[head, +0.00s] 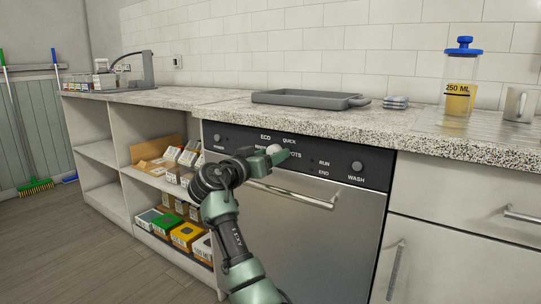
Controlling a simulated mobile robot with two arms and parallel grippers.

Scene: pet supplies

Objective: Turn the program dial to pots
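The program dial (274,149) is a small pale knob on the dark control panel (235,138) of a steel-fronted dishwasher (300,225). The labels ECO and QUICK stand above it, and POTS is to its right. Another label on its left is partly covered. My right gripper (280,156) is at the dial, with a green finger just below and right of it. I cannot tell whether it touches the dial or whether the fingers are closed on it. The dial's pointer cannot be made out. My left gripper is out of view.
The panel also has a left knob (217,137), RUN and END labels, and a WASH knob (357,166). The dishwasher's bar handle (292,194) is below.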

